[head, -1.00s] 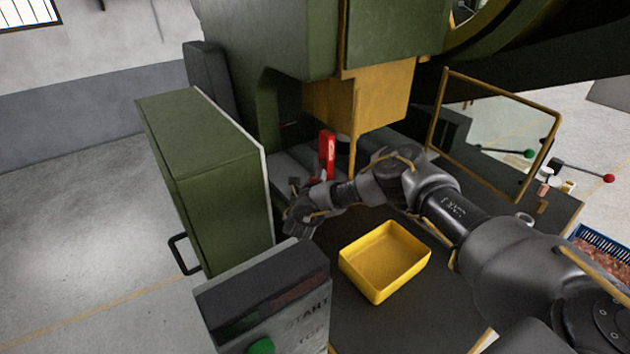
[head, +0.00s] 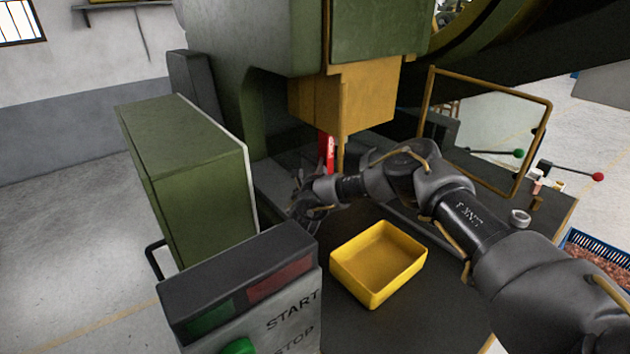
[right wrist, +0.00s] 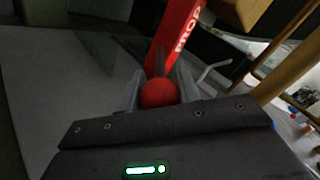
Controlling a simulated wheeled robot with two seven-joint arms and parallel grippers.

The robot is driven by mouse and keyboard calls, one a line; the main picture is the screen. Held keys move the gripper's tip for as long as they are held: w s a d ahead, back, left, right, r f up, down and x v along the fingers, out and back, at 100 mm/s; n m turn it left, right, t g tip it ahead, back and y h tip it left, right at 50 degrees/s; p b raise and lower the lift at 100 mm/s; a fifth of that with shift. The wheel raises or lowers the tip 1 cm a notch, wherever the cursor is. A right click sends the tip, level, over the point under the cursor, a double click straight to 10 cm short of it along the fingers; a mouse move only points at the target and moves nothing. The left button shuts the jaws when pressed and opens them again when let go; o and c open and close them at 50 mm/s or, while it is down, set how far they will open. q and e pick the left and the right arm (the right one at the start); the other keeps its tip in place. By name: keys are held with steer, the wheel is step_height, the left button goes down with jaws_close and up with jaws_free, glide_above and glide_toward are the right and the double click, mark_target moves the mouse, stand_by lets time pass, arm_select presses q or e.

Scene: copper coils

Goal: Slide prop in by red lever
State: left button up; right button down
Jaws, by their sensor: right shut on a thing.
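The red prop (head: 328,153) stands upright on the press bed. In the head view its top meets the lower edge of the yellow block (head: 345,98); I cannot tell whether they touch. The prop, with its white lettering, also shows in the right wrist view (right wrist: 181,32), just beyond my fingers. My right gripper (head: 300,186) is beside the prop, on its left in the head view. In the right wrist view my right gripper (right wrist: 157,82) is shut on the red ball knob (right wrist: 158,94) of the lever. The lever's rod is mostly hidden. My left gripper is out of view.
A yellow tray (head: 345,277) sits on the dark table in front of my right arm. A START/STOP control box (head: 240,285) and a green cabinet (head: 190,170) stand at left. A yellow-framed guard (head: 520,185) stands at right.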

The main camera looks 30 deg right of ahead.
steer(key=c, duration=1.4)
jaws_free()
steer(key=shift+d+r, duration=0.1)
steer(key=shift+d, duration=0.1)
steer(key=o, duration=0.4)
steer(key=shift+d, duration=0.1)
steer(key=shift+s+a+f, duration=0.2)
steer(key=shift+a, duration=0.1)
steer(key=b+v, duration=0.1)
steer(key=v, duration=0.7)
steer(key=shift+s+a, duration=0.2)
steer(key=shift+s, duration=0.15)
steer(key=shift+s+a+r, duration=0.15)
steer(key=shift+s+a, duration=0.2)
steer(key=shift+s, duration=0.25)
